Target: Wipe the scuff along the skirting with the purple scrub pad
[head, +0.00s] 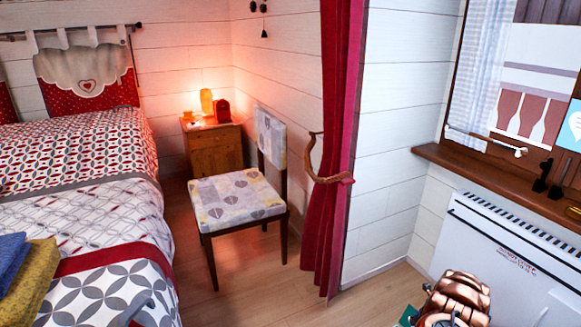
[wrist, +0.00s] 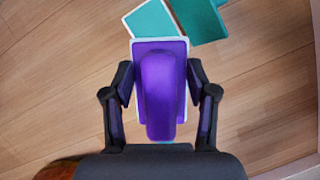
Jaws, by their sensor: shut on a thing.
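The purple scrub pad (wrist: 158,112) is in the middle of the wrist view. It has a rounded raised grip along its middle and a pale edge. My gripper (wrist: 160,84) is shut on it, with one dark finger on each side. Wooden floor shows around the pad. In the head view a pale skirting (head: 374,276) runs along the foot of the white wall, right of the red curtain. I cannot make out a scuff on it. I cannot make out the pad in the head view.
Two flat teal pieces (wrist: 195,18) lie beyond the pad. A cushioned chair (head: 237,194) stands beside the bed (head: 80,190). A red curtain (head: 333,225) hangs to the floor. A white heater (head: 490,245) is at the right. Floor (head: 265,285) is clear before the chair.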

